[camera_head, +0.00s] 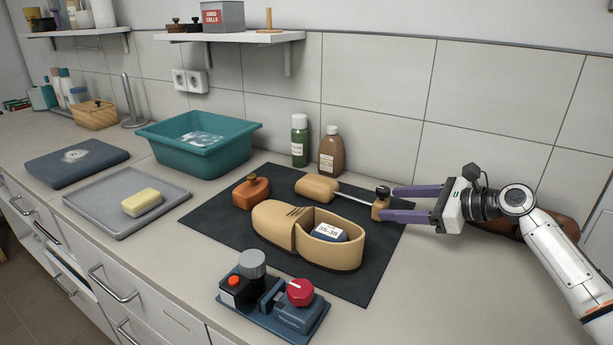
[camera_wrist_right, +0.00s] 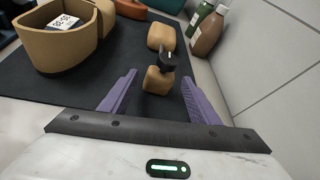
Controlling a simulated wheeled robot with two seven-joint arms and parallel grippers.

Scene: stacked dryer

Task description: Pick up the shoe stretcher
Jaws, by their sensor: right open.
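The shoe stretcher (camera_head: 318,188) lies on the dark mat behind the tan shoe. It has a wooden toe block, a thin metal rod and a wooden heel block (camera_head: 380,205) with a dark knob. My right gripper (camera_head: 385,203) is open, its purple fingers on either side of the heel block, with gaps visible in the right wrist view. That view shows the heel block (camera_wrist_right: 157,80) between the fingers and the toe block (camera_wrist_right: 161,37) beyond. Whether the fingers touch it cannot be told. My left gripper is not in view.
The tan shoe (camera_head: 270,222) with a labelled box inside stands in front on the mat (camera_head: 215,212). Two bottles (camera_head: 330,150) stand behind, near the wall. A control device (camera_head: 272,305) sits at the front.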

